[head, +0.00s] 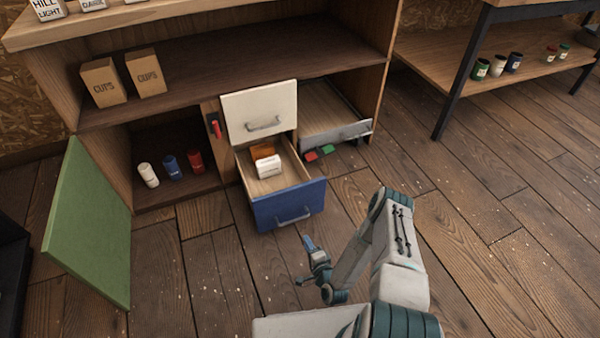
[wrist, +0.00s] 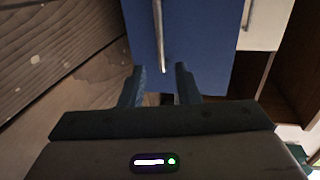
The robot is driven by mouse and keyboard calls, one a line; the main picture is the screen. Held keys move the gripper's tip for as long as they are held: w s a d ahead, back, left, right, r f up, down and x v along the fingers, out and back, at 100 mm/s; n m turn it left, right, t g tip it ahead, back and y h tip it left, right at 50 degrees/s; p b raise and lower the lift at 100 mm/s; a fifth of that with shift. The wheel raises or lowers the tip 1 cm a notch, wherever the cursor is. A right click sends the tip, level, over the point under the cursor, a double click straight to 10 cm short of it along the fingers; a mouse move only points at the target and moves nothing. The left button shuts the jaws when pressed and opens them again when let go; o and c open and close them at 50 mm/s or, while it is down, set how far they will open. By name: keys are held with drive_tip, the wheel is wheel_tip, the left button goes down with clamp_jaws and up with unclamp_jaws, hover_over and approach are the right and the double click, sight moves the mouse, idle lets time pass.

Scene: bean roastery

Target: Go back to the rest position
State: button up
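My gripper (head: 308,242) hangs low over the floor just in front of the blue-fronted drawer (head: 272,211). In the wrist view its two fingers (wrist: 162,78) stand apart with nothing seen held between them. The blue drawer front (wrist: 195,45) and its metal handle (wrist: 160,35) show beyond the fingertips. In the head view the gripper appears a little apart from that handle (head: 293,220). The drawer is pulled out and holds a white box (head: 267,167) and an orange-brown box (head: 262,150). My arm is bent to the right of the gripper.
A green door (head: 90,225) stands open at left. White, blue and red containers (head: 172,168) stand in the cabinet. A white-fronted drawer (head: 260,112) is above the blue one. An open grey-edged drawer (head: 337,133) is at right. Floor (head: 470,250) toward the right is clear.

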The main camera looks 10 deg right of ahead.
drive_tip(key=shift+r, duration=0.1)
